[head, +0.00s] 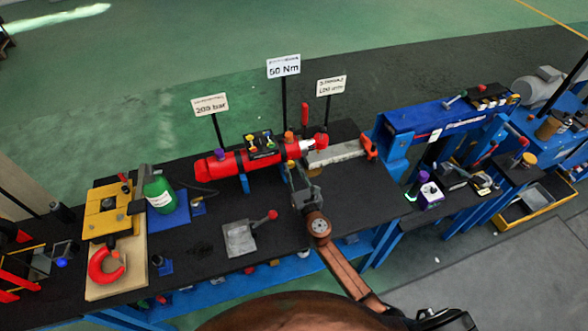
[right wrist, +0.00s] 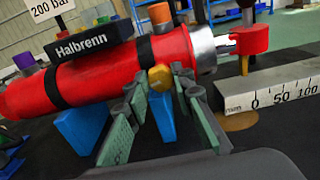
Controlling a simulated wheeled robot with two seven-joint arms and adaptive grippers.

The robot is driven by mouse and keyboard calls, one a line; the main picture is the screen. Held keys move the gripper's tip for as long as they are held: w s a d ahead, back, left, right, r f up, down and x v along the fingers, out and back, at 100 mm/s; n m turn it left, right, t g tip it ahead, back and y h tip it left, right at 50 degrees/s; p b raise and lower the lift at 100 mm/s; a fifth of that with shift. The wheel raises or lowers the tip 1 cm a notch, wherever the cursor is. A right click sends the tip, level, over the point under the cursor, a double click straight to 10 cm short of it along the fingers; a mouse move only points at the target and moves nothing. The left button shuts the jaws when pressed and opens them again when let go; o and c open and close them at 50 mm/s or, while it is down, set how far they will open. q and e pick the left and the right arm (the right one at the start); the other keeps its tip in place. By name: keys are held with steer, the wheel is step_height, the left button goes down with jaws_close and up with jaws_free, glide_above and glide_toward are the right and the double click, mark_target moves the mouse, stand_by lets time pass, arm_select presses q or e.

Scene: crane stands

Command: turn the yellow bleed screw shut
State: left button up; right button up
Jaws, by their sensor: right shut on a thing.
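The red cylinder (head: 240,162) lies on its blue supports on the dark bench; in the right wrist view the cylinder (right wrist: 110,75) carries a black block marked "Halbrenn". The yellow bleed screw (right wrist: 160,78) sticks out low on the near side of the cylinder, close to its silver end. My right gripper (right wrist: 158,88) is shut on the screw, with one finger on each side of it. In the head view my right gripper (head: 298,178) reaches the cylinder's right end, and the screw is mostly hidden there. My left gripper is not in view.
A ruler bar (right wrist: 275,90) lies right of the cylinder beneath a red rod end (right wrist: 250,40). Coloured knobs stand on top of the cylinder. A grey plate with a red-knobbed lever (head: 240,238) and a green bottle (head: 158,194) stand left on the bench.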

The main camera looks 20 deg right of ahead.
steer(key=shift+c, duration=0.8)
steer(key=shift+d, duration=0.25)
jaws_close()
steer(key=shift+a, duration=0.2)
